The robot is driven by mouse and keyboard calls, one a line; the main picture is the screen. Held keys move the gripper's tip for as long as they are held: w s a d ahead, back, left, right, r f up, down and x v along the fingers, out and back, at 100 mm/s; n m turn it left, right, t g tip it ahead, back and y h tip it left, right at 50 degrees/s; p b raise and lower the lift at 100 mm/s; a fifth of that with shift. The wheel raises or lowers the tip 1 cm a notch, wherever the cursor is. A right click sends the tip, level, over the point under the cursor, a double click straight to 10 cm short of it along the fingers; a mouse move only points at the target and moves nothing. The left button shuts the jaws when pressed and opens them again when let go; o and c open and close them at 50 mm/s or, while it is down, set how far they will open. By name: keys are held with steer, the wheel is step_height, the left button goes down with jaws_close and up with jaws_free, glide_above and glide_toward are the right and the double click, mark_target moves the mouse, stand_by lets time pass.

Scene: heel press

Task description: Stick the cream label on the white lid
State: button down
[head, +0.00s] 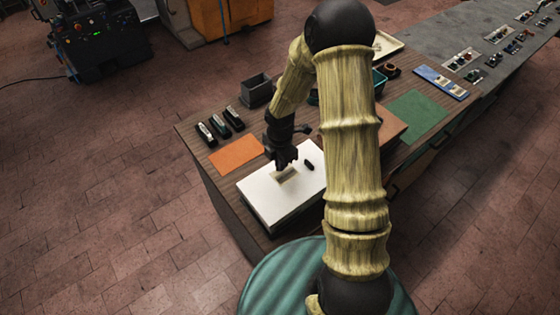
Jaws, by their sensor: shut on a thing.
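The white lid (262,197) is the flat top of a box near the left front part of the bench. My gripper (284,163) points down over the lid's upper middle. It is shut on the cream label (285,175), a small tan strip at its fingertips. The label is over the lid, with dark shading beside it. I cannot tell whether it lies flat on the lid or is just above it. My arm hides the area right of the lid.
A small dark object (308,165) lies on the lid right of my gripper. An orange mat (236,153), several dark staplers or similar tools (220,126) and a grey bin (257,90) stand behind and left. A green mat (418,112) lies right of my arm.

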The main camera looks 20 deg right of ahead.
step_height(320, 180, down, 4)
steer(key=shift+w+r+b, duration=0.15)
steer(key=shift+r+b, duration=0.1)
steer(key=shift+b, duration=0.95)
steer(key=shift+s+a+f+b, duration=0.1)
steer(key=shift+s+f+b, duration=0.1)
steer(key=shift+f+b, duration=0.2)
steer(key=shift+f, duration=0.1)
steer(key=shift+w, duration=0.15)
steer(key=shift+f, duration=0.15)
steer(key=shift+f, duration=0.35)
stand_by(0.9)
steer(key=c, duration=1.1)
jaws_free()
steer(key=shift+o, duration=0.2)
